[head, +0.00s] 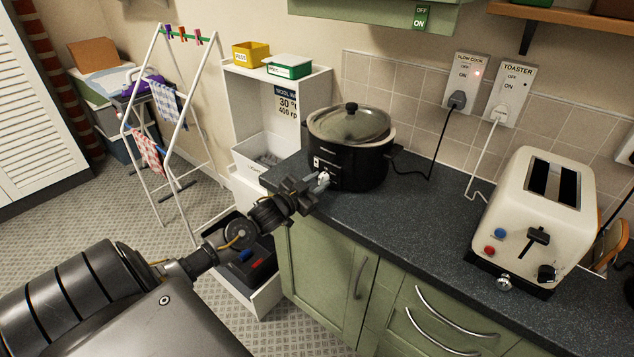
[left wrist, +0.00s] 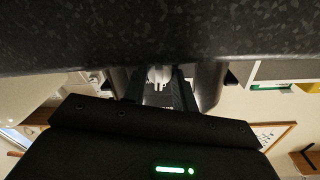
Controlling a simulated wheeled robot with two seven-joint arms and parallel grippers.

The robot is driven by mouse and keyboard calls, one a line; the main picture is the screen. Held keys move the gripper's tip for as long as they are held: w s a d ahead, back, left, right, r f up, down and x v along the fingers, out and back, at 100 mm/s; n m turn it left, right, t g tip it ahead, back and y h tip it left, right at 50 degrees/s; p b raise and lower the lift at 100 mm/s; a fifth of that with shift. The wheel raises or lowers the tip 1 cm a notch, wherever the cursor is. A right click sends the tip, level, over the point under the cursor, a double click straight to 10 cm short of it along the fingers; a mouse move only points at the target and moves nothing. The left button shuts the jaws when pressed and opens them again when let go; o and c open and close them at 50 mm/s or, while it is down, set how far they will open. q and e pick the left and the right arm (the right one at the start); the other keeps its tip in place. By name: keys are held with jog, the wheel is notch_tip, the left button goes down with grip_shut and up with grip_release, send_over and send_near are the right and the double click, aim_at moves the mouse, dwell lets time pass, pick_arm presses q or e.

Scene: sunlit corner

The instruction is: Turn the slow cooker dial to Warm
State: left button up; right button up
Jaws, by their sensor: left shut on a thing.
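The black slow cooker (head: 366,172) with a glass lid (head: 350,121) stands on the dark worktop near its left end. Its pale dial (head: 324,177) is low on the front, beside a small white label. My left gripper (head: 319,184) is at the front of the cooker, shut on the dial. In the left wrist view the dial (left wrist: 159,75) shows pale between the fingers of my left gripper (left wrist: 158,88). The dial's setting is too small and covered to read. My right gripper is out of view.
A cream toaster (head: 528,215) stands to the right on the worktop (head: 420,208). Two wall sockets (head: 466,82) with plugs and cords are behind. A white shelf unit (head: 240,110) and drying rack (head: 160,130) stand left. Worktop between cooker and toaster is mostly clear.

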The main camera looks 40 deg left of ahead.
pick_arm(q)
jog(key=m, duration=0.4)
jog(key=shift+p, duration=0.3)
jog(key=shift+m+g, duration=0.3)
jog(key=shift+m, duration=1.6)
jog(key=o, duration=1)
jog(key=shift+c, duration=0.2)
jog(key=shift+s, duration=0.1)
jog(key=s+b, duration=0.2)
jog(key=s, duration=0.8)
jog(key=shift+s+r, duration=0.3)
